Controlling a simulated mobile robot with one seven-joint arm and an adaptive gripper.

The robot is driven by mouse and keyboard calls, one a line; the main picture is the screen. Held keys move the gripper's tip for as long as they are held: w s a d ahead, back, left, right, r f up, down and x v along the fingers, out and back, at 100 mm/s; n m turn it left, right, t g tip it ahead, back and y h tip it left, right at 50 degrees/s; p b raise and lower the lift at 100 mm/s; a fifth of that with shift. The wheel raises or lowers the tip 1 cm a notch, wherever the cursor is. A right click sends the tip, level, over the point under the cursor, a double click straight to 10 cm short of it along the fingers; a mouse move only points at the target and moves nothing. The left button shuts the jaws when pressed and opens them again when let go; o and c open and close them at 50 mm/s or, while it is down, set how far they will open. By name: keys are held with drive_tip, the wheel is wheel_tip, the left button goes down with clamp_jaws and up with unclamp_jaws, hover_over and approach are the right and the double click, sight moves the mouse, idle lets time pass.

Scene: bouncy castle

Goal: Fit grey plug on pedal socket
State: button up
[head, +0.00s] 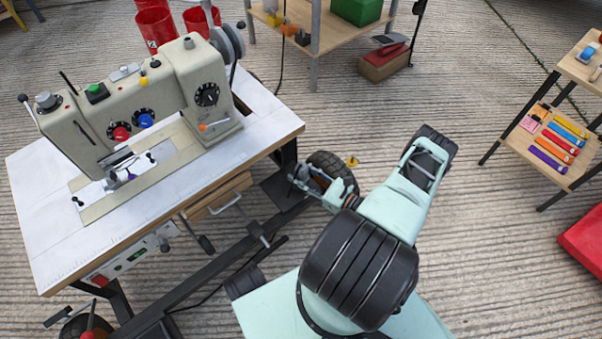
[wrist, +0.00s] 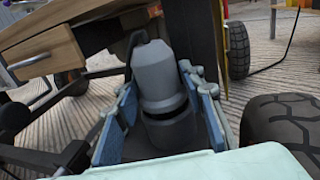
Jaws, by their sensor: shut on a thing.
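The grey plug (wrist: 155,72) stands roughly upright between the fingers of my gripper (wrist: 160,88) in the wrist view, with a dark cable at its top. My gripper is shut on it, with blue pads on both sides. Below a dark band, a lower grey cylinder (wrist: 172,132) lines up with the plug. I cannot tell whether this is the plug's lower part or the pedal socket, nor whether the plug is seated. In the head view my gripper (head: 298,180) is low beside the sewing table's right end, and the plug cannot be made out there.
The sewing table (head: 40,225) carries a cream sewing machine (head: 165,85). A wooden drawer (wrist: 45,48) hangs under it. A black wheel (wrist: 285,125) is close on the right of my gripper. Dark frame bars (head: 215,275) run low under the table. Open floor lies right.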

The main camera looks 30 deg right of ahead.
drive_tip(key=shift+f, duration=0.2)
drive_tip(key=o, duration=1.4)
drive_tip(key=v, duration=1.2)
